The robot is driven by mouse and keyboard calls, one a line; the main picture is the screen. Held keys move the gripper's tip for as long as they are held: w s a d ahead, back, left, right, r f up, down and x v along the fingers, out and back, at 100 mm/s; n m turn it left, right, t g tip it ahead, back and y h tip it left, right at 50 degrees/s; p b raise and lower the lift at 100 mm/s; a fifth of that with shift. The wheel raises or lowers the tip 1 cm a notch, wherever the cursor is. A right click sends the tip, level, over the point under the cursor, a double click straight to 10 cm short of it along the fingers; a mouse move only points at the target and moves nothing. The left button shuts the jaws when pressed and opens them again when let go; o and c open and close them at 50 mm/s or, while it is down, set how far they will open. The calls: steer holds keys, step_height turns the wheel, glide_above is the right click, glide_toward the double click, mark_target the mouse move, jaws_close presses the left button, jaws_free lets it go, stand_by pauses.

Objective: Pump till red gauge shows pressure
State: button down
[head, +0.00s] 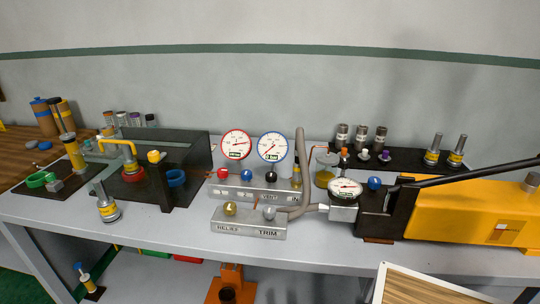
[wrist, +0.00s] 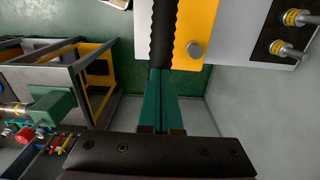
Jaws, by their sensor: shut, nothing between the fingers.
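The red-rimmed gauge (head: 236,145) stands upright at the back of the bench in the head view; its small readout is too blurred to read. A blue-rimmed gauge (head: 273,147) stands beside it. The yellow hand pump (head: 460,212) is on the right, with a long black lever (head: 480,172) slanting up to the right and out of the picture. In the wrist view the lever's ridged black grip (wrist: 165,35) lies beside the yellow pump body (wrist: 206,20). My gripper (wrist: 161,73) has its teal fingers shut and empty, at the grip's near end; contact cannot be told.
A white-faced gauge (head: 345,188) and blue knob (head: 374,183) sit by the pump. The valve block (head: 247,221) is marked RELIEF and TRIM; a grey hose (head: 302,165) rises beside it. Metal fittings (head: 434,150) stand behind the pump. A framed board (head: 420,287) is in front.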

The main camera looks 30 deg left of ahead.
steer(key=shift+w+d+f, duration=0.1)
steer(key=shift+d+f, duration=0.1)
steer(key=shift+f, duration=0.6)
steer(key=shift+d+f, duration=0.15)
steer(key=shift+f, duration=0.7)
steer(key=shift+w+d+f, duration=0.1)
steer(key=shift+d+f, duration=0.1)
steer(key=shift+f, duration=0.75)
steer(key=shift+s+a+r, duration=0.1)
steer(key=shift+a+r, duration=0.15)
steer(key=shift+r, duration=0.75)
steer(key=shift+s+a+r, duration=0.1)
steer(key=shift+a+r, duration=0.1)
steer(key=shift+r, duration=0.85)
steer(key=shift+s+a+r, duration=0.1)
steer(key=shift+a+r, duration=0.15)
steer(key=shift+r, duration=0.75)
steer(key=shift+r, duration=0.15)
